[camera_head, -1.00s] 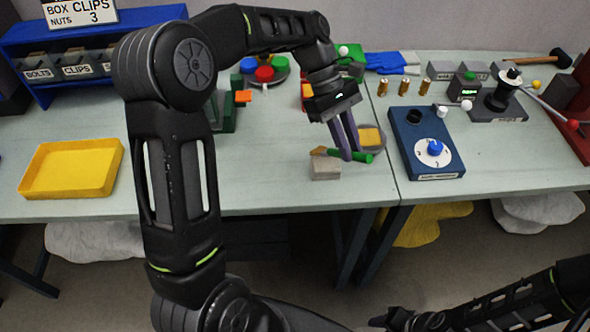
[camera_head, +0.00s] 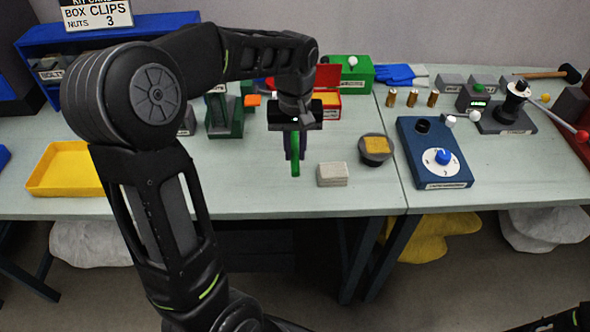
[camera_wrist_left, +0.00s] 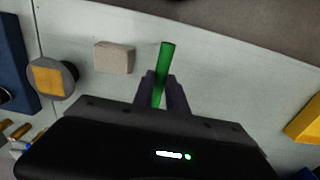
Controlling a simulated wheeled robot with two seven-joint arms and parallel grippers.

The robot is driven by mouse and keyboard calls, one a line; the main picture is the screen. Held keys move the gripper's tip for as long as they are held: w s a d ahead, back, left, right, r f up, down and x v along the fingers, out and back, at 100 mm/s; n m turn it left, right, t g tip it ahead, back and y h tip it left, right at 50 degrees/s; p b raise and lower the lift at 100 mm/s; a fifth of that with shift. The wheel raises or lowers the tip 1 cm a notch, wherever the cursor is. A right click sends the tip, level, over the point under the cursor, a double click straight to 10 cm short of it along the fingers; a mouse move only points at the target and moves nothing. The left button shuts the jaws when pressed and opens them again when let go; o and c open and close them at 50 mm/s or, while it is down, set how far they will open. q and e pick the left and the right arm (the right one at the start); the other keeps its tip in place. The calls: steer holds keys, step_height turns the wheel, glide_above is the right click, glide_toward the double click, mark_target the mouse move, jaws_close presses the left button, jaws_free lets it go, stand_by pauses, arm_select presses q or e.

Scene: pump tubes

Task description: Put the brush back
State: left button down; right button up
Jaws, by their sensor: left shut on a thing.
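The brush shows as a green handle (camera_head: 296,169) in the head view, with its end pointing toward the table's front edge. My left gripper (camera_head: 294,158) is shut on it and holds it over the table, left of a light grey block (camera_head: 332,174). The green handle also shows in the left wrist view (camera_wrist_left: 166,62), between the two fingers of the left gripper (camera_wrist_left: 160,90). The brush's other end is hidden by the gripper.
A round dark pot with a yellow top (camera_head: 375,148) stands right of the block. A green stand (camera_head: 225,118) and a red box (camera_head: 327,95) are behind the gripper. A blue dial box (camera_head: 434,155) is at right, a yellow tray (camera_head: 66,170) at left.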

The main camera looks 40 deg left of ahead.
arm_select(q)
glide_above(295, 183)
steer(key=shift+a+f, duration=0.1)
steer(key=shift+f, duration=2.25)
steer(key=shift+f+p, duration=0.45)
steer(key=shift+f, duration=1.45)
steer(key=shift+f, duration=0.1)
steer(key=c, duration=1.3)
jaws_free()
steer(key=shift+c, duration=0.2)
step_height(295, 183, up, 12)
steer(key=shift+r+b, duration=0.15)
steer(key=shift+b, duration=0.3)
